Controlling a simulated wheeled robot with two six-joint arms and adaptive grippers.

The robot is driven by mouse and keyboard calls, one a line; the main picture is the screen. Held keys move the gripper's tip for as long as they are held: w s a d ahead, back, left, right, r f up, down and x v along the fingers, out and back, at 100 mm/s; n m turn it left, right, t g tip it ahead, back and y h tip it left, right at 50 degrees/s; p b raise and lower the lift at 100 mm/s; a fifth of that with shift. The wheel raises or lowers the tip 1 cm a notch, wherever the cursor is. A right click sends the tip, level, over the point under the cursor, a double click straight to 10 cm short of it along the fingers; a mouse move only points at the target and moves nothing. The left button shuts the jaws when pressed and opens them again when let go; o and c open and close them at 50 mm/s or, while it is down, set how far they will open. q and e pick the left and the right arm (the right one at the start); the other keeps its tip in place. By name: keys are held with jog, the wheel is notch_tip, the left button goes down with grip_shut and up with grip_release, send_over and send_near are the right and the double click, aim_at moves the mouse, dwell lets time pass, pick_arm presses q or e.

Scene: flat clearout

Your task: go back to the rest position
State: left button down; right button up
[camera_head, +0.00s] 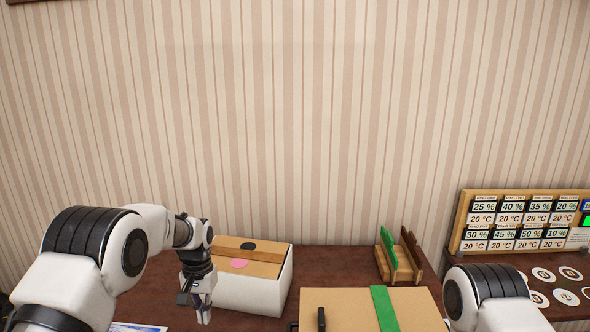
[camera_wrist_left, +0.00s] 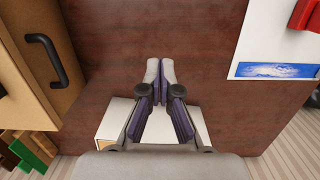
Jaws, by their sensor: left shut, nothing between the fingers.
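My left arm comes in from the left in the head view, with its left gripper (camera_head: 203,312) pointing down in front of the white box. In the left wrist view the left gripper (camera_wrist_left: 166,75) has its two fingers together, with nothing between them, above the dark brown wooden tabletop (camera_wrist_left: 200,40). My right arm shows only in part at the lower right of the head view. Its gripper is out of the frame.
A white box (camera_head: 250,295) with a wooden top piece stands beside the left gripper. A cardboard case (camera_head: 350,306) with a green strip and black handle lies at the front middle. A wooden rack (camera_head: 405,268) stands behind it. A board of percentage cards (camera_head: 520,220) stands at the right.

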pick_arm(q)
jog(key=s+f+g+b, duration=0.1)
jog(key=s+f, duration=0.3)
jog(key=f, duration=0.1)
jog(key=s+a+f+g+b, duration=0.1)
jog(key=s+f, duration=0.4)
jog(key=f, duration=0.1)
jog(key=s+a+f+g+b, duration=0.1)
jog(key=s+f, duration=0.4)
jog(key=f, duration=0.1)
jog(key=shift+s+b, duration=0.25)
jog(key=shift+b, duration=0.1)
jog(key=s+a+f+g+b, duration=0.1)
jog(key=s+f+b, duration=0.1)
jog(key=s+f, duration=0.9)
jog(key=s+n+t+b, duration=0.1)
jog(key=s+t, duration=0.4)
jog(key=s, duration=1)
jog(key=shift+a+f+b, duration=0.15)
jog(key=shift+a+b, duration=0.15)
jog(key=shift+b, duration=0.05)
jog(key=shift+s, duration=0.15)
